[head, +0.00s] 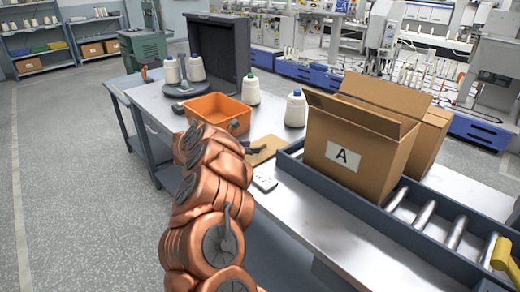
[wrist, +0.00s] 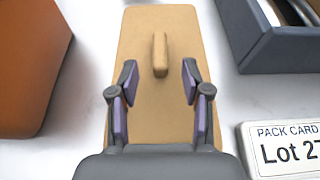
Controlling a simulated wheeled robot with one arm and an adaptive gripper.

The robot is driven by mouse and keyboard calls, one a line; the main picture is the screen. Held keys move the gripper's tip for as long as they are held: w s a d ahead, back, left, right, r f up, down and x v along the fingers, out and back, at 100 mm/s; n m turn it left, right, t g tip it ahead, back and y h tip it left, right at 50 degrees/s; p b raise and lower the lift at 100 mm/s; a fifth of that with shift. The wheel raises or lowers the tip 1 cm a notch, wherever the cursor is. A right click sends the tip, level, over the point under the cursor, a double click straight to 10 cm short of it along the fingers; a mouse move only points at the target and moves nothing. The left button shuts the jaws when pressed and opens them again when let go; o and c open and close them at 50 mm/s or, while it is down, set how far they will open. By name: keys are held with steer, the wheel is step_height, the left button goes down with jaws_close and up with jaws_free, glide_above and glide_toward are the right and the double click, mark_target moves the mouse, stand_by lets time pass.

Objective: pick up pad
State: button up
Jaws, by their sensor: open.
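The pad (wrist: 158,105) is a flat tan board with a raised tan handle (wrist: 160,55) on it. In the wrist view it lies on the table under my gripper (wrist: 158,85). The gripper is open, with its two purple-lined fingers on either side of the pad's middle and the handle ahead between their lines. Nothing is between the fingers. In the head view the pad (head: 266,148) shows partly behind my arm, with the dark gripper (head: 256,149) over it. I cannot tell how high the fingers are above the pad.
An orange bin (head: 218,112) stands left of the pad. A pack card (head: 265,182) lies in front of it. A dark roller tray (head: 290,160) holding cardboard box A (head: 365,140) is to the right. Thread cones (head: 250,90) stand behind.

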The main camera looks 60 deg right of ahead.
steer(key=shift+x, duration=1.05)
steer(key=shift+c, duration=0.3)
jaws_close()
